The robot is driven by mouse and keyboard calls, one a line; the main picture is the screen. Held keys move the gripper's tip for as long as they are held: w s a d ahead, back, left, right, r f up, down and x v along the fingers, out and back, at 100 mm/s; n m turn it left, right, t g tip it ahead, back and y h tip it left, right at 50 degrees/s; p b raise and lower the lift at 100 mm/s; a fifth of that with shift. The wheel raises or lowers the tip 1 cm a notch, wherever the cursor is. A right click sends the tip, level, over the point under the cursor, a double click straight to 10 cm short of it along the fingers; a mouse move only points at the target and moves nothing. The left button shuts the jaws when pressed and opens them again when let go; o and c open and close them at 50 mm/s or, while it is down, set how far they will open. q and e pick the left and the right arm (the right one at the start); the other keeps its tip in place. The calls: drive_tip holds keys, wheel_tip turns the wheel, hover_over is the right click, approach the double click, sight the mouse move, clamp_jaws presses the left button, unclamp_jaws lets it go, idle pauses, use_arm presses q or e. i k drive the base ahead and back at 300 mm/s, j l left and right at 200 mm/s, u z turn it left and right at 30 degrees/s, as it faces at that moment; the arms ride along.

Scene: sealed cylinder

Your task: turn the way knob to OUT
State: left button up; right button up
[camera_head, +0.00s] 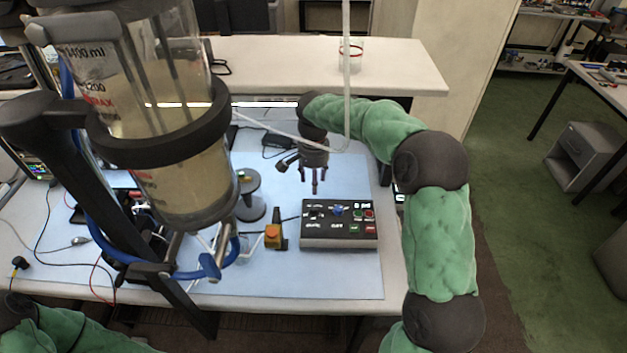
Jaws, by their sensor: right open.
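A black control box (339,242) lies on the light blue mat right of the cylinder. On its top are a blue knob (337,210), a dark knob (314,213), and red and green buttons toward the right. The labels are too small to read, so I cannot tell which knob is the way knob or where it points. My right gripper (314,190) points down above the box's back left edge, with its fingers apart and empty. It appears not to touch either knob. My left gripper is out of view; only part of my left arm shows at bottom left.
A large clear cylinder (180,175) in a dark frame fills the left side. A yellow-and-black switch (273,236) and a grey round stand (250,196) are left of the box. Cables cross the mat (340,278), which is clear in front of the box.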

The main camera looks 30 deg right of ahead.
sight(338, 210)
drive_tip(key=k+j, duration=0.8)
drive_tip(key=k, duration=0.05)
